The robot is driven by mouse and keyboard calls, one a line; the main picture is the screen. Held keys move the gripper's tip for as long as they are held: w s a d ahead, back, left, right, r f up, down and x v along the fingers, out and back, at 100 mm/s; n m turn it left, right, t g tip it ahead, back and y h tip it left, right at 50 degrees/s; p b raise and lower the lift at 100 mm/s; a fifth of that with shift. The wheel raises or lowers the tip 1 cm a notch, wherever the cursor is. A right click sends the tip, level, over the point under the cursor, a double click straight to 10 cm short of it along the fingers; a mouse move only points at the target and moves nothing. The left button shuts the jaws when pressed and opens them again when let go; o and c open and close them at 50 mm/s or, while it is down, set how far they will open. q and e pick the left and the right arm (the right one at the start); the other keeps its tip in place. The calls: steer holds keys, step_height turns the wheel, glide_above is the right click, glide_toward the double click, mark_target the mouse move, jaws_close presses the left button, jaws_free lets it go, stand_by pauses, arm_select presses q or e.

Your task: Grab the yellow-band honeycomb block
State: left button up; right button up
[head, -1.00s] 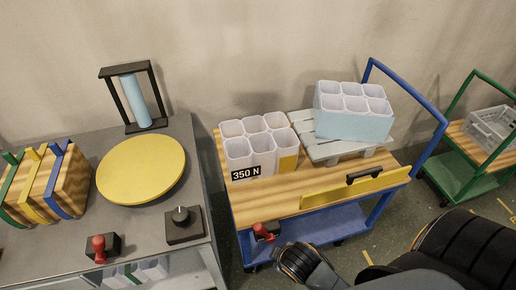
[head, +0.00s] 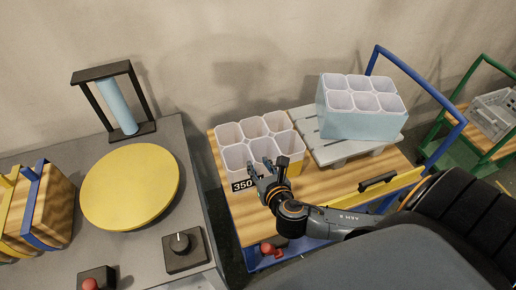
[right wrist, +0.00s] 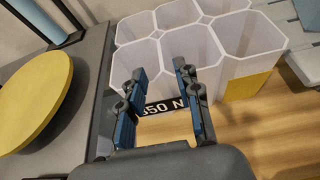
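The yellow-band honeycomb block (head: 232,158) is a white block of open cells with a yellow patch on its front right side. It stands upright on the wooden top of the blue cart. In the right wrist view the block (right wrist: 137,55) fills the upper middle, with its yellow patch at the right. My right gripper (head: 268,168) is open at the block's front side, and in the right wrist view its two fingers (right wrist: 160,72) overlap the front cells with nothing visibly held. Contact cannot be told. My left gripper is not in view.
A pale-blue honeycomb block (head: 362,124) sits on a slatted grey pallet (head: 318,145) to the right. A black "350 N" label (head: 240,185) is partly hidden by my gripper. The grey bench (head: 135,235) at left carries a yellow disc (head: 130,187) and a black frame (head: 88,102).

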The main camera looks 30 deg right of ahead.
mark_target(250, 151)
steer(key=x, duration=0.3)
steer(key=shift+w+d+f, duration=0.1)
steer(key=shift+w, duration=0.2)
steer(key=x, duration=0.3)
steer(key=shift+p, duration=0.35)
steer(key=x, duration=0.3)
steer(key=shift+w, duration=0.1)
steer(key=shift+w+f, duration=0.1)
jaws_close()
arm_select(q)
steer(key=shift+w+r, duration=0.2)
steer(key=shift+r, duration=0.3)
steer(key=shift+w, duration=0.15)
